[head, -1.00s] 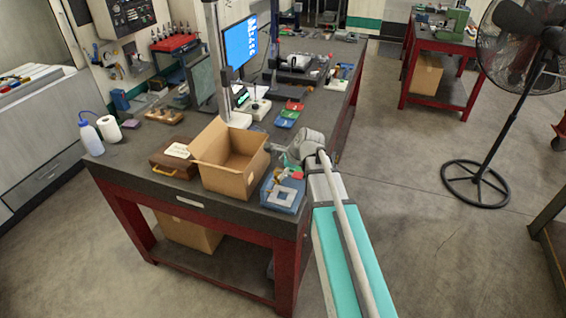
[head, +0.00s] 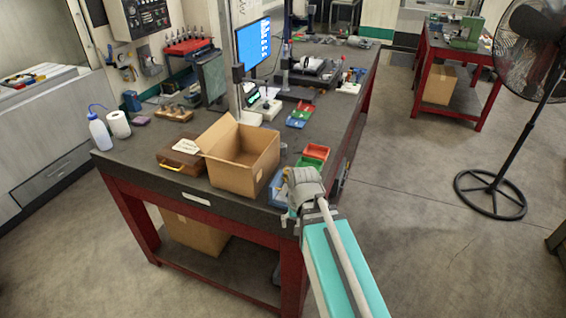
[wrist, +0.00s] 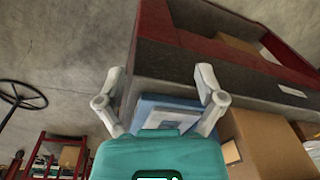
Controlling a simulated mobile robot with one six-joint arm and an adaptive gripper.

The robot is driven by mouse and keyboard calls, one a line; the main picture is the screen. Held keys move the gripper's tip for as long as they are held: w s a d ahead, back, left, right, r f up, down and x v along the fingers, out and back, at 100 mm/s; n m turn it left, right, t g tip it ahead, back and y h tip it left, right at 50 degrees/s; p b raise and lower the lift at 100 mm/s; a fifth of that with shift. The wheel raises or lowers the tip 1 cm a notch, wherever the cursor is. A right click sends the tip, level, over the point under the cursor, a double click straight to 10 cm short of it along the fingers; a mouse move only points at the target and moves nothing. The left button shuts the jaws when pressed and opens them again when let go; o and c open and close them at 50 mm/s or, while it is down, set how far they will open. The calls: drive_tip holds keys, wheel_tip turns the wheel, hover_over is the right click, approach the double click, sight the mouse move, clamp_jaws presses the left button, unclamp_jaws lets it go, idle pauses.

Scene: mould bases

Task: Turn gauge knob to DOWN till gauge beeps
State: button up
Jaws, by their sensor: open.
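A height gauge with a small lit green display (head: 253,97) and a white base (head: 265,108) stands on the dark bench beside an upright column. Its knob is too small to make out. My gripper (wrist: 160,70) is open and empty in the wrist view, its two pale fingers spread apart. In the head view its grey end is at the bench's front right corner, well in front of the gauge and partly covering a blue box (head: 275,192). The wrist view shows this blue box (wrist: 150,102) with a pale square on top, beyond the fingers.
An open cardboard box (head: 247,180) stands between my gripper and the gauge. A brown case (head: 182,158) is left of it. Red (head: 316,151) and green bins lie behind my gripper. A monitor (head: 253,45) and dark screen stand near the gauge. A fan (head: 510,130) stands on the floor.

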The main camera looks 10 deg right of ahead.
drive_tip(key=shift+s+d+f+n+g+h, duration=0.15)
drive_tip(key=shift+s+f+n, duration=0.1)
drive_tip(key=shift+s+n, duration=0.35)
drive_tip(key=shift+s+d+f+n+g+h, duration=0.1)
drive_tip(key=shift+s+f+n+g+h, duration=0.1)
drive_tip(key=shift+s+n, duration=0.4)
drive_tip(key=shift+a, duration=0.1)
drive_tip(key=c, duration=0.4)
